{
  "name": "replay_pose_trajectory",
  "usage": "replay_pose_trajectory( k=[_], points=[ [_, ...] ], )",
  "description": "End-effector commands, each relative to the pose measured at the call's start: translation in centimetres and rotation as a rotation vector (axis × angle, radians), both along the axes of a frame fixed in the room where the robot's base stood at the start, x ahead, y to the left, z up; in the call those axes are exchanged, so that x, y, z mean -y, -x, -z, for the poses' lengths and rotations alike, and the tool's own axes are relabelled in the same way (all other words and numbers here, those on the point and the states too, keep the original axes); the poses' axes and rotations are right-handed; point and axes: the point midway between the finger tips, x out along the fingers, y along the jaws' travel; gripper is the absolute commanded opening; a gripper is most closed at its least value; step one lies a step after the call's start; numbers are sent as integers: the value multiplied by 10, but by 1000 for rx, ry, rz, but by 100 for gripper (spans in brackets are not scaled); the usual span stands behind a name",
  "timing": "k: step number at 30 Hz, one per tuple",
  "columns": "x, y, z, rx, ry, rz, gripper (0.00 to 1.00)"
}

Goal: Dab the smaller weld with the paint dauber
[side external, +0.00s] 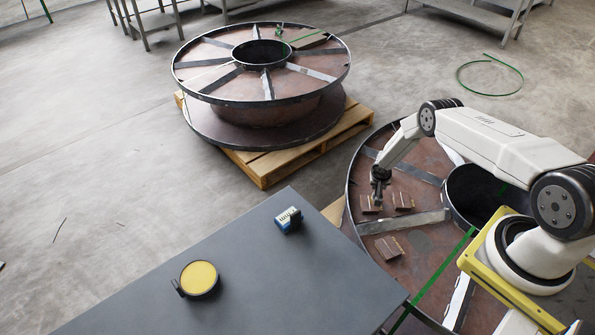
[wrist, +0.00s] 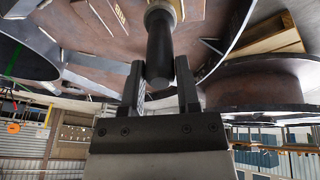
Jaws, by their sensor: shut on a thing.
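My gripper (side external: 380,176) is over the near reel (side external: 428,160), at its left part. In the wrist view my gripper (wrist: 160,72) is shut on the paint dauber (wrist: 160,42), a black round handle with a pale end at the top of the picture, towards the reel. I cannot tell whether that end touches anything. Three small brown steel pieces lie on the reel: one (side external: 370,205) just below my gripper, one (side external: 403,202) to its right, and one (side external: 389,247) nearer the camera, past a grey spoke. Their welds are too small to compare.
A dark table (side external: 290,285) stands in front, bearing a round yellow pad (side external: 199,278) in a black dish and a small blue box-like item (side external: 288,220). A second reel (side external: 262,90) sits on a wooden pallet (side external: 262,170) behind. A green strip (side external: 445,268) crosses the near reel.

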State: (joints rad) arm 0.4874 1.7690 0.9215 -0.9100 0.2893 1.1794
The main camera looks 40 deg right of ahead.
Motion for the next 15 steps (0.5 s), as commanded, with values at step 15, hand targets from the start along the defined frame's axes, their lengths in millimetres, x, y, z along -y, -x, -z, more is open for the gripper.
replay_pose_trajectory(
  k=[15],
  points=[
    [-21,24,0,-1,-2,-2,0]
  ],
)
